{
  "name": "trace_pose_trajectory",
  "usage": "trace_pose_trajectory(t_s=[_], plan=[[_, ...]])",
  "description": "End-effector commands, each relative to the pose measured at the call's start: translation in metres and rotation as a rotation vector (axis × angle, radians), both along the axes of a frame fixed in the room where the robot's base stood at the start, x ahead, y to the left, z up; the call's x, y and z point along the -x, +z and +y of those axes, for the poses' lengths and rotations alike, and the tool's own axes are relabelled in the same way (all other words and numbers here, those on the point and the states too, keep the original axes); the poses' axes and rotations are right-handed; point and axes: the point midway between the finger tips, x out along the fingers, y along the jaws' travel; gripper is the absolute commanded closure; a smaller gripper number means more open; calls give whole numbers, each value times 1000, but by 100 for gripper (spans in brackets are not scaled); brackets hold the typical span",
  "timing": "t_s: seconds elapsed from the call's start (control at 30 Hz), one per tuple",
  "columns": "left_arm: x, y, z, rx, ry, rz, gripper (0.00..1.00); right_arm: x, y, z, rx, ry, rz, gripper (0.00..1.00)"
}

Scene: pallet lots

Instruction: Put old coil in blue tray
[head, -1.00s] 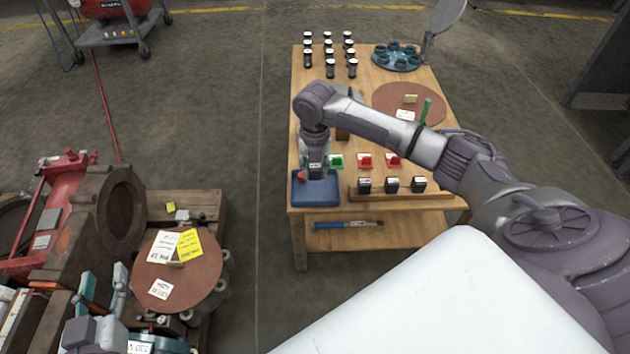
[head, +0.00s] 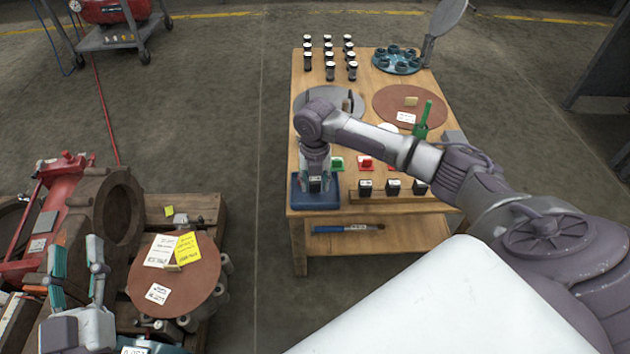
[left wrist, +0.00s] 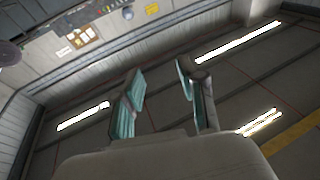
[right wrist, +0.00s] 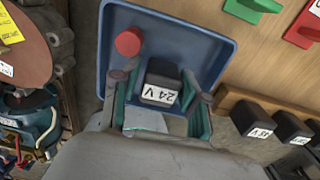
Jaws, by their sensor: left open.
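The blue tray (head: 300,200) sits at the near left corner of the wooden table; it also shows in the right wrist view (right wrist: 215,50). A black coil (right wrist: 160,82) labelled "24 V" is in the tray, between the fingers of my right gripper (right wrist: 162,98). The fingers look spread, with gaps beside the coil. In the head view my right gripper (head: 315,188) is low over the tray. A round red cap (right wrist: 128,41) is in the tray beside the coil. My left gripper (head: 77,262) is open and empty, near the motor at the left.
Black labelled coils (head: 392,187) stand on a wooden rail right of the tray. Green (head: 337,163) and red (head: 366,163) pieces lie behind them. Brown (head: 410,105) and grey discs, a green bottle-like item (head: 422,120) and several dark cylinders (head: 330,70) occupy the table.

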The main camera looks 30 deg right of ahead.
Motion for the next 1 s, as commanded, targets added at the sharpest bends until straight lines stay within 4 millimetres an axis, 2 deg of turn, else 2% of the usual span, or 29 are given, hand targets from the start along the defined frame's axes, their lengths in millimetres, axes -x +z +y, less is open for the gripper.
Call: trace_pose_trajectory(t_s=[0.33, 0.47, 0.57, 0.73, 1.0], plan=[[0, 0, 0, 0, 1, 0, 59, 0, 1, 0, 0, 1, -1, 42], [0, -1, 0, -4, 1, 18, 59, -1, 9, 0, -1, 1, -3, 42], [-2, -17, 2, -29, 6, 112, 59, -1, 21, 0, 1, 1, -3, 42], [2, -55, 9, -87, 20, 337, 59, -1, 50, 0, 0, 0, -2, 42], [29, -113, 25, -172, 43, 688, 59, -1, 95, 0, -1, 1, -2, 42]])
